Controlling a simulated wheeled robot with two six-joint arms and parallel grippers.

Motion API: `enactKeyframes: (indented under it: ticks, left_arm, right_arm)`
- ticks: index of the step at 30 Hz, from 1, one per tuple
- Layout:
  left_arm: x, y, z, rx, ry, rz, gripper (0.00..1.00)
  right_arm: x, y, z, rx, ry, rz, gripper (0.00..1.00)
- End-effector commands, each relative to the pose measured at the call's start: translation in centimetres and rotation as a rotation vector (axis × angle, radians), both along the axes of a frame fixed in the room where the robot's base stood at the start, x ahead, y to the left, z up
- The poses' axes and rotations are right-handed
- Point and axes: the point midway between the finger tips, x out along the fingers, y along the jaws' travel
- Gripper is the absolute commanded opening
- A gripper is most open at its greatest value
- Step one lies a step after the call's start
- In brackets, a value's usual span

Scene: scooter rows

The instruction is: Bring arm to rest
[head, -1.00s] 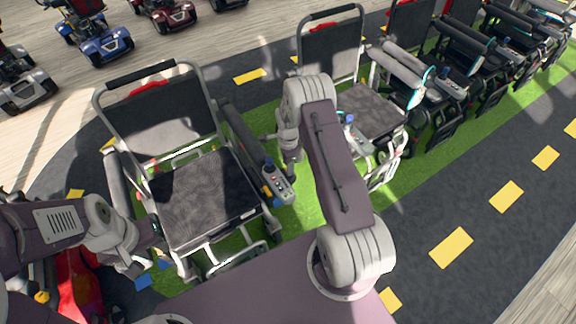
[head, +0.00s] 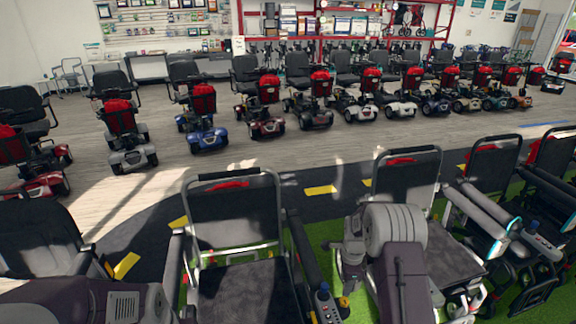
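My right arm rises from the bottom edge with a purple link and a rounded grey joint. My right gripper (head: 349,278) is small and partly hidden beside that joint. It hangs in front of the gap between two folding power chairs, and its fingers are too unclear to tell open from shut. No object shows in it. Of my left arm, only a purple link with a vent shows in the lower left corner. My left gripper is out of the picture.
A power chair (head: 235,215) with a joystick armrest (head: 328,305) stands left of my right gripper; another chair (head: 408,184) stands behind my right arm. More chairs line the right. Several scooters (head: 268,93) stand in a row farther back. The grey floor lane between the rows is clear.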

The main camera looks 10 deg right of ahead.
Motion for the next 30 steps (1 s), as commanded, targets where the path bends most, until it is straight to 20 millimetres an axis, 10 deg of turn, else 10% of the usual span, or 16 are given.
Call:
enactKeyframes:
  ticks: [5, 12, 20, 30]
  left_arm:
    - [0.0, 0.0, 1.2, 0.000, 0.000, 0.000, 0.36]
    - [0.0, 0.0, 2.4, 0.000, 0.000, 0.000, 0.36]
    - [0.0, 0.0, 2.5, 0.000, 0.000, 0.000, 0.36]
    - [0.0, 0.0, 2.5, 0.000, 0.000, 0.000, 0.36]
  right_arm:
    - [2.0, 2.9, 8.9, -0.021, -0.131, 0.072, 0.40]
    - [-8.1, 8.6, 17.2, -0.053, -0.185, 0.615, 0.40]
    - [-19.1, 9.4, 14.5, -0.058, -0.086, 1.431, 0.40]
    - [-19.1, 9.4, 14.3, -0.082, -0.086, 1.740, 0.40]
